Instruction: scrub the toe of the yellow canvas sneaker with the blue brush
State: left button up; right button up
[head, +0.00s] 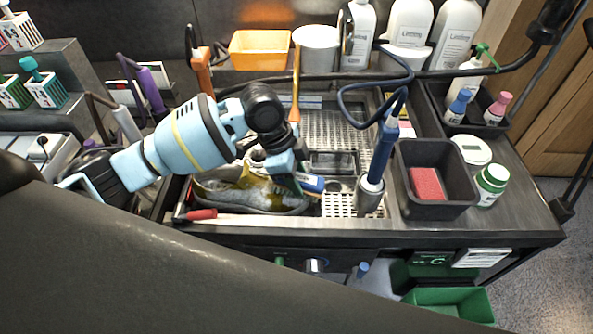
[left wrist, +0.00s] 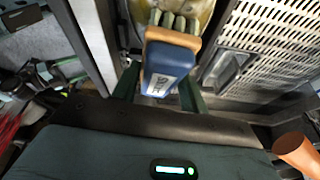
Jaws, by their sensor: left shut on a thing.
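The yellow canvas sneaker (head: 245,192), greyish with dirt in places, lies in the metal sink tray with its toe to the right. My left gripper (head: 297,182) is at the toe end, shut on the blue brush (head: 311,183). In the left wrist view the green fingers (left wrist: 160,88) stand on either side of the blue brush (left wrist: 170,66), which has a tan wooden edge and pale bristles. The bristles are over or against the yellow sneaker (left wrist: 203,8); I cannot tell if they touch. The arm hides part of the sneaker. My right gripper is not in view.
A blue-handled tool stands in a metal cup (head: 369,197) right of the sneaker. White bottles (head: 407,25) and an orange bin (head: 259,50) line the back.

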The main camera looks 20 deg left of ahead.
aim_at(302, 175)
pick_arm(q)
jog(key=shift+s+a+f, duration=0.1)
jog(key=shift+s+f, duration=0.15)
jog(key=shift+f, duration=0.3)
jog(key=shift+c, duration=0.4)
jog(key=shift+s+d+r, duration=0.15)
jog(key=shift+s+d, duration=0.05)
jog(key=shift+s, duration=1.2)
jog(key=shift+s+d+r, duration=0.1)
jog(key=shift+s+d, duration=0.1)
jog(key=shift+s, duration=0.25)
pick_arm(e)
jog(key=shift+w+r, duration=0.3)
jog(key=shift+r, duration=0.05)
pick_arm(q)
jog(key=shift+r, duration=0.1)
jog(key=r, duration=0.2)
jog(key=d+r, duration=0.1)
jog(key=r, duration=0.3)
jog(key=shift+w+d, duration=0.25)
jog(key=shift+d, duration=0.05)
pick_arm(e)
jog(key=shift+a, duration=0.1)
